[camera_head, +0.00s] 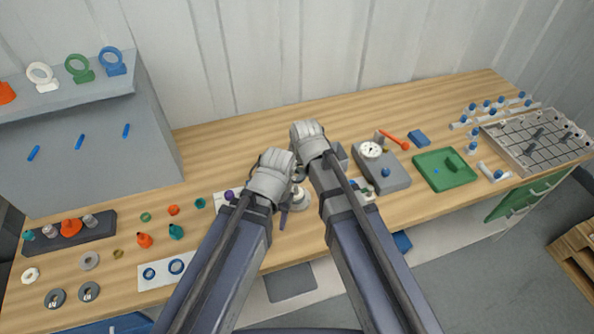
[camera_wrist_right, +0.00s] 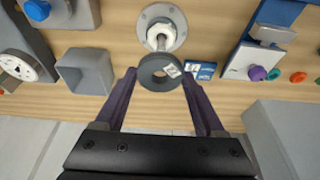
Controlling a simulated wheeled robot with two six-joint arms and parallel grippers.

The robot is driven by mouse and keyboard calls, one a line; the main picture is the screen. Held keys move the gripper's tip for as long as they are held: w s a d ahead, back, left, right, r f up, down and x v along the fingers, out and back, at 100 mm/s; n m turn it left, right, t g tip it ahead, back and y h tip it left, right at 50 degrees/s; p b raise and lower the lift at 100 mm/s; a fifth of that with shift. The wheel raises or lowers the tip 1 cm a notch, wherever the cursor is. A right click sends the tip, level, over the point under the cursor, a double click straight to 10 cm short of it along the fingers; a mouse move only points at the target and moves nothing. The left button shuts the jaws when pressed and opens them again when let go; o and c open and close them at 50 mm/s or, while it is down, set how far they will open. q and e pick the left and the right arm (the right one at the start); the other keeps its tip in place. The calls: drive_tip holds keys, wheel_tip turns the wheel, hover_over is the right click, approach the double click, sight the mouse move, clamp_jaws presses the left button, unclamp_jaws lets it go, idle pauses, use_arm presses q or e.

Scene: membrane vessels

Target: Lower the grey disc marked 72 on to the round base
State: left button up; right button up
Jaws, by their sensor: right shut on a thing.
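In the right wrist view my right gripper (camera_wrist_right: 160,76) is shut on a grey disc (camera_wrist_right: 147,78), a thick ring with a white label too small to read. The round base (camera_wrist_right: 148,14) is a pale grey flange with a white post at its middle. The disc shows just below the base in that view, apart from it, with the post's tip close to its rim. The base also shows in the head view (camera_head: 301,200), between my two arms. My left gripper (camera_head: 285,215) is partly seen as dark fingers beside the base; its opening is unclear. My right gripper is mostly hidden there.
An open grey box (camera_wrist_right: 85,70) and a gauge unit (camera_head: 390,172) stand near the base. A blue-and-white card (camera_wrist_right: 200,71) lies close to the disc. A board with a purple knob (camera_wrist_right: 258,73) is on the other side. Two dark marked discs (camera_head: 55,298) lie front left.

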sight(297, 186)
use_arm(q)
drive_tip(key=shift+f+b, duration=3.3)
drive_tip(key=shift+f, duration=0.25)
use_arm(e)
drive_tip(key=shift+f, duration=3.5)
drive_tip(key=o, duration=1.3)
use_arm(q)
drive_tip(key=shift+r, duration=0.2)
use_arm(e)
drive_tip(key=shift+r, duration=0.15)
drive_tip(key=p+v, duration=0.7)
drive_tip(key=shift+s+r+p, duration=0.15)
drive_tip(key=shift+r+p, duration=0.15)
use_arm(q)
wheel_tip(297, 186, up, 7)
